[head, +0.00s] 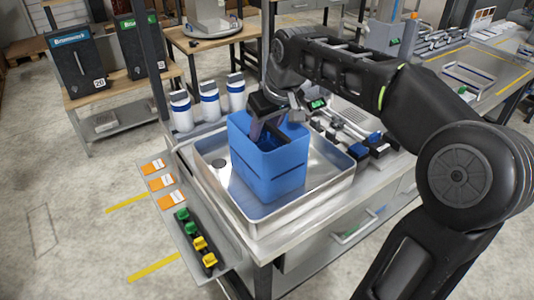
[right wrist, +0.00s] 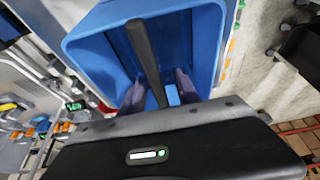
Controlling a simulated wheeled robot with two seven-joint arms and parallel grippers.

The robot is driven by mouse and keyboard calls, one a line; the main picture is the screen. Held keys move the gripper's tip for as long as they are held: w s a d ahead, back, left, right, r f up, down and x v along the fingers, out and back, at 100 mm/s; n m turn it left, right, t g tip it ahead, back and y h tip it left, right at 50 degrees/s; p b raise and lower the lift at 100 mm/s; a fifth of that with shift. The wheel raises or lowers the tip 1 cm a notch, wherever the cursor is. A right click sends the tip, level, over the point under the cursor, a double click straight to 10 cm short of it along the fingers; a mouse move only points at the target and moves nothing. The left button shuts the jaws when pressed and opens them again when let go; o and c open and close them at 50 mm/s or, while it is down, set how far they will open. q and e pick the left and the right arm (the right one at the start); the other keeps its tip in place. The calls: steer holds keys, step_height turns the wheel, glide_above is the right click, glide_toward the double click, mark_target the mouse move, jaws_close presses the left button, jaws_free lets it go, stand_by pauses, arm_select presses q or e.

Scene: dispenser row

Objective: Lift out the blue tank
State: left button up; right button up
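The blue tank (head: 270,168) is an open-topped box standing upright in a shallow metal basin (head: 325,195). In the right wrist view, its inside (right wrist: 100,55) fills the upper middle, and a dark bar (right wrist: 145,50) runs across its opening. My right gripper (head: 266,128) is over the tank's opening, pointing down. In the right wrist view, the fingers of that gripper (right wrist: 161,92) are apart, one on each side of the bar, with blue showing between them. The tips reach below the rim. My left gripper is not in view.
Several white-and-blue bottles (head: 209,101) stand behind the basin. A side shelf (head: 190,225) holds orange-and-white cards and green and yellow parts. Dark fittings (head: 375,145) lie right of the basin.

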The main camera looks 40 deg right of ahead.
steer(key=shift+w+f, duration=0.2)
steer(key=shift+f, duration=0.2)
steer(key=shift+f, duration=0.25)
stand_by(0.7)
steer(key=shift+c, duration=0.6)
jaws_close()
stand_by(0.7)
steer(key=shift+w+r, duration=0.1)
steer(key=shift+r, duration=0.1)
